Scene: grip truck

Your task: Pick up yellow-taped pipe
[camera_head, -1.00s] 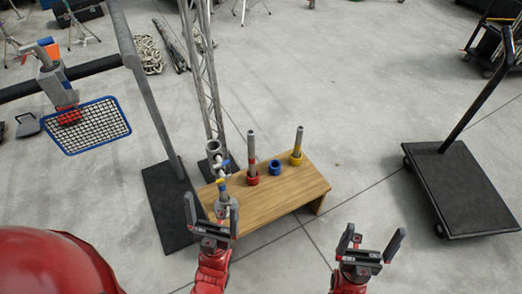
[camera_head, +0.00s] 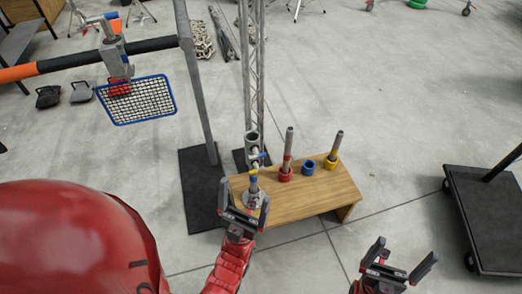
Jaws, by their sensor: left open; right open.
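The yellow-taped pipe (camera_head: 337,146) is a grey pipe with a yellow band, standing upright in a yellow ring holder (camera_head: 331,162) at the right end of a low wooden table (camera_head: 300,203). My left gripper (camera_head: 245,197) is open and empty at the table's front left corner, in front of the grey clamp stack there. My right gripper (camera_head: 407,251) is open and empty over the floor, in front and to the right of the table. Both are well apart from the yellow-taped pipe.
A red-taped pipe (camera_head: 287,155) stands in a red holder, with an empty blue ring (camera_head: 309,168) beside it. A grey clamp stack (camera_head: 253,175) stands at the table's left. A truss (camera_head: 252,70) rises behind. A black cart (camera_head: 485,210) is at right; floor between is clear.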

